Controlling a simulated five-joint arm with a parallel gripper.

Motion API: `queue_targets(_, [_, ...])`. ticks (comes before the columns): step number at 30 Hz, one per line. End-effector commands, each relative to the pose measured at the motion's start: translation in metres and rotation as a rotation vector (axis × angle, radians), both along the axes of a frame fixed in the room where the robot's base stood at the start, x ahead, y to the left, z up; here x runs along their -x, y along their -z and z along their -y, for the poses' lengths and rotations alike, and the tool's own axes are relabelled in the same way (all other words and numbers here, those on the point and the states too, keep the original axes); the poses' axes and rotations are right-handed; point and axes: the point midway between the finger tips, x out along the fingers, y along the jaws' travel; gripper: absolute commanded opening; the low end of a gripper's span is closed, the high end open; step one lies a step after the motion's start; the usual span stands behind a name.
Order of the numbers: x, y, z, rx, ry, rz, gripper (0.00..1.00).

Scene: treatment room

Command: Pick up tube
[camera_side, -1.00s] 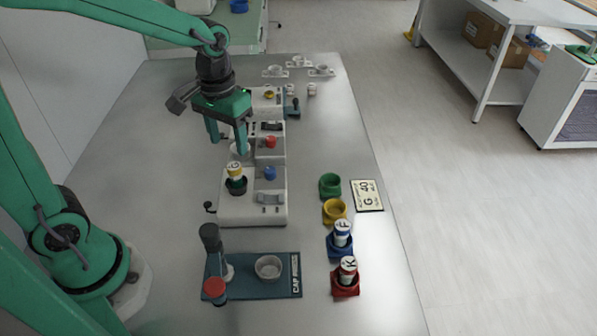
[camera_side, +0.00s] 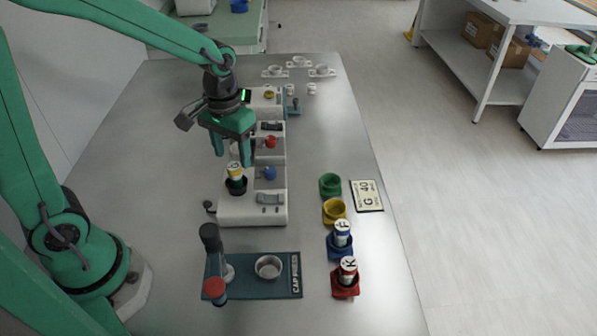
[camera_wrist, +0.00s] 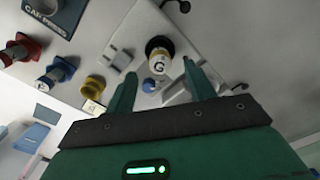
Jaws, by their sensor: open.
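A tube with a white top marked G and a yellow band (camera_side: 235,170) stands upright in a dark holder on the front left of the white machine (camera_side: 252,209). In the wrist view the tube (camera_wrist: 160,66) appears ahead, between the tips of the two fingers. My gripper (camera_side: 232,160) is open and empty, pointing down just above and slightly behind the tube. Its two green fingers also show in the wrist view (camera_wrist: 157,84). The fingers are apart from the tube as far as I can tell.
A cap press (camera_side: 285,275) stands in front. To the right are an empty green holder (camera_side: 330,185), an empty yellow holder (camera_side: 335,211), a blue holder with tube F (camera_side: 342,232), a red holder with tube K (camera_side: 348,270), and a G 40 card (camera_side: 367,195).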

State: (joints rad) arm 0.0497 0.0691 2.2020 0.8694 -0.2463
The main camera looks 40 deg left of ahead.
Motion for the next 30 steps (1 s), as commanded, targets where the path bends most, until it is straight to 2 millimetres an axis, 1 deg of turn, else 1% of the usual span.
queue_targets(9, [0.001,0.035,0.000,0.000,0.000,-0.005,0.54])
queue_targets(12, [0.001,0.043,0.000,0.000,0.000,-0.004,0.54])
queue_targets(16, [0.001,0.047,0.000,0.000,0.000,-0.001,0.54])
queue_targets(30, [0.000,0.047,0.000,0.000,0.000,-0.001,0.54])
